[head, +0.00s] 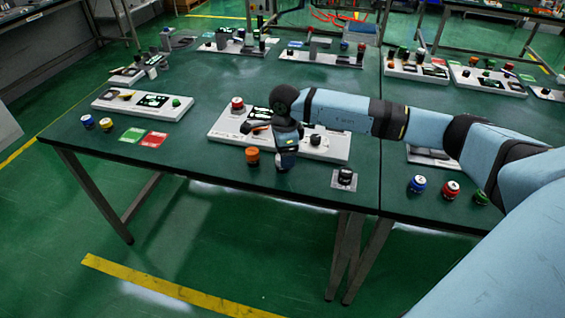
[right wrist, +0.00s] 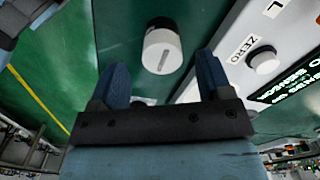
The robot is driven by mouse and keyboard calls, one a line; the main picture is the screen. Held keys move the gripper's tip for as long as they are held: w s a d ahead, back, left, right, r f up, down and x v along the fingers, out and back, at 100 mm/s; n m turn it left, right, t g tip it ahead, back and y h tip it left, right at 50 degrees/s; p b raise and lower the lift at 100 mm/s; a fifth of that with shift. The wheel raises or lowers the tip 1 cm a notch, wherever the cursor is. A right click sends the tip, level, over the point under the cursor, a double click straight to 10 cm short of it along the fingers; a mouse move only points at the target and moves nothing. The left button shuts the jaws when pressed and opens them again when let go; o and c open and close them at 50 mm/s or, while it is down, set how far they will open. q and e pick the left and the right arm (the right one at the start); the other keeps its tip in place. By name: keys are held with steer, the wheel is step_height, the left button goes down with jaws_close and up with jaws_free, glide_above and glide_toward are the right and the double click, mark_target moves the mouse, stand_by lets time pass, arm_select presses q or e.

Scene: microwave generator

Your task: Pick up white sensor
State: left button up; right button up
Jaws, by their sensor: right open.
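The white sensor (right wrist: 162,52), a short cylinder with a round white end and a slot mark, stands on the green table in the right wrist view. My right gripper (right wrist: 162,78) is open, with its two blue fingers on either side of the sensor's line and the sensor just beyond the fingertips, not touched as far as I can see. My left gripper is not in view.
A white instrument panel (head: 325,150) lies right behind the gripper; its knob (right wrist: 263,60) is close on the right in the wrist view.

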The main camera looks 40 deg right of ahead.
steer(key=f, duration=0.4)
steer(key=shift+w+a, duration=0.2)
steer(key=shift+w, duration=0.05)
steer(key=shift+c, duration=0.5)
steer(key=c, duration=1)
steer(key=shift+o, duration=0.2)
